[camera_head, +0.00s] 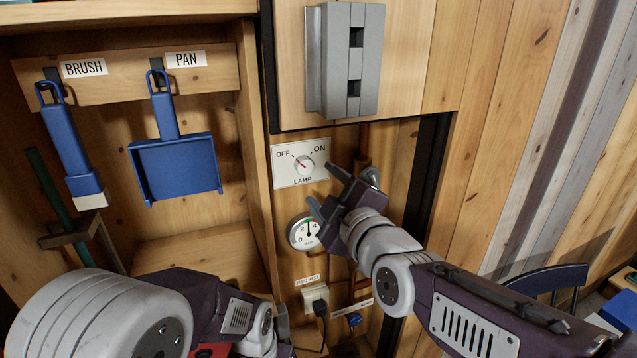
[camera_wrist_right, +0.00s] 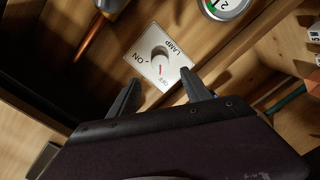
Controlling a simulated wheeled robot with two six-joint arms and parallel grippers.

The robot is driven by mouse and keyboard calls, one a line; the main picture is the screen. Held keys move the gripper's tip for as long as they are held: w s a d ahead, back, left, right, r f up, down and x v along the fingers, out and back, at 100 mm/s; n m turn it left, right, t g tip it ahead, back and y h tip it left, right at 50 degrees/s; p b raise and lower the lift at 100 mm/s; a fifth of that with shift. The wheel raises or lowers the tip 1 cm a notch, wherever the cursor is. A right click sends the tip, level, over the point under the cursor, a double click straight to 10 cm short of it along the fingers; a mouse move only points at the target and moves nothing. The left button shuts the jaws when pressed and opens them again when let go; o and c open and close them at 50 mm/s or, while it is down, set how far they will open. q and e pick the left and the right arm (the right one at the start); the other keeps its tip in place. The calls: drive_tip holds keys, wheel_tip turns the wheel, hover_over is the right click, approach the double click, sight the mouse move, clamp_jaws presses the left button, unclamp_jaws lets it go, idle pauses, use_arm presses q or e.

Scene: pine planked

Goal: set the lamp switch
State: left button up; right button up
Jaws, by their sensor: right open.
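The lamp switch is a white plate (camera_head: 285,177) marked OFF, ON and LAMP on the wooden back panel, with a round pale knob (camera_head: 304,164) at its middle. The knob's red mark points up and left, toward OFF. The plate (camera_wrist_right: 147,50) and knob (camera_wrist_right: 160,60) also show in the right wrist view, ahead of the fingers. My right gripper (camera_head: 326,189) is open and empty, just below and right of the plate, apart from the knob. My left arm is at the bottom; its gripper (camera_head: 283,322) shows only in part, and its jaws cannot be made out.
A round gauge (camera_head: 303,232) sits below the switch, close to my right gripper. A grey hinged box (camera_head: 350,60) juts out above. Copper pipe (camera_head: 363,142) runs beside the plate. A plug socket (camera_head: 314,297) is lower. A blue brush (camera_head: 70,145) and pan (camera_head: 176,167) hang left.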

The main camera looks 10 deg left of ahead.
drive_tip(key=w+d+f+m+h+p, duration=0.35)
drive_tip(key=w+d+h, duration=0.2)
drive_tip(key=d, duration=0.75)
drive_tip(key=s+d+f+m+g+h+p, duration=0.1)
drive_tip(key=s+d+f+m+g+h, duration=0.2)
drive_tip(key=d+f, duration=0.85)
drive_tip(key=s+d+f+m+g, duration=0.1)
drive_tip(key=s+f+m+g, duration=0.4)
drive_tip(key=s+f, duration=0.3)
drive_tip(key=s+d+f+m+g+h, duration=0.1)
drive_tip(key=s+f+m+g, duration=0.4)
drive_tip(key=s, duration=0.6)
wheel_tip(320, 180, down, 3)
drive_tip(key=shift+s+d+f+m+p, duration=0.15)
drive_tip(key=shift+s+d+m+p, duration=0.25)
drive_tip(key=shift+d+m, duration=0.55)
drive_tip(key=shift+w+a, duration=0.15)
drive_tip(key=shift+a, duration=0.05)
